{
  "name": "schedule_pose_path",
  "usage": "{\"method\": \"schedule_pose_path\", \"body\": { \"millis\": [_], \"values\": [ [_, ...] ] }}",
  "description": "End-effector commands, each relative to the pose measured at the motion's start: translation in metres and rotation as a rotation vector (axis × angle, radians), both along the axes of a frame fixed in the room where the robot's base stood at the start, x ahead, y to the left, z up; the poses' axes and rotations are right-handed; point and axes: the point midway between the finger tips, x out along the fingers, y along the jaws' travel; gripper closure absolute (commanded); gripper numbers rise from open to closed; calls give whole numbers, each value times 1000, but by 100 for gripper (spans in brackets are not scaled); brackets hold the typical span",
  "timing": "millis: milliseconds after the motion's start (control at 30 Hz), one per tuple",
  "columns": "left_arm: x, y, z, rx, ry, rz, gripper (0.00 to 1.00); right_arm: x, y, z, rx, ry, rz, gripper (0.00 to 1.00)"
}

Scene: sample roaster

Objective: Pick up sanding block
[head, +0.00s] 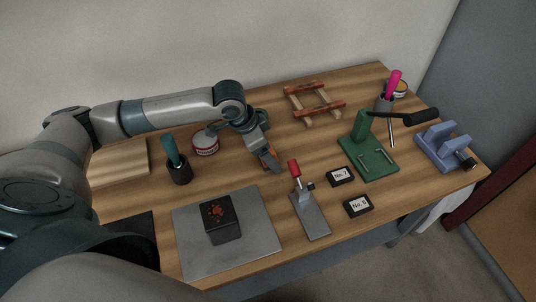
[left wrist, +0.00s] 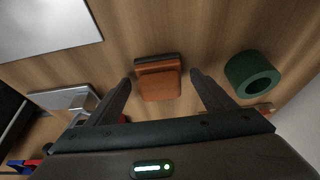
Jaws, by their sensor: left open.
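The sanding block, an orange-brown block with a dark layer along one side (left wrist: 158,82), lies on the wooden table in the left wrist view, framed between my fingers. In the head view only a small orange part of the block (head: 266,160) shows beside my gripper, which hides the rest. My left gripper (head: 273,163) points down at the block. In the left wrist view its two fingers (left wrist: 160,80) are spread, one on each side of the block, with gaps visible. I cannot tell how high the fingertips are above the table. My right gripper is not in view.
A green ring (left wrist: 253,75) lies close to one finger. A round tin (head: 205,143), a green stand (head: 372,158) and a wooden frame (head: 313,103) stand around.

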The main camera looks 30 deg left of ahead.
Motion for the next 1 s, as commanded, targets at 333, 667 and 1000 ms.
{"method": "schedule_pose_path", "body": {
  "millis": [333, 667, 1000],
  "values": [
    [0, 0, 0, 0, 0, 0, 52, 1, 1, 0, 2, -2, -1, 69],
    [0, 0, 1, -1, -1, 0, 70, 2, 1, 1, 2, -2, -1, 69],
    [1, 0, 23, -1, -3, -1, 70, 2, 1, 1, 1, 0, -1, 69]
  ]
}}
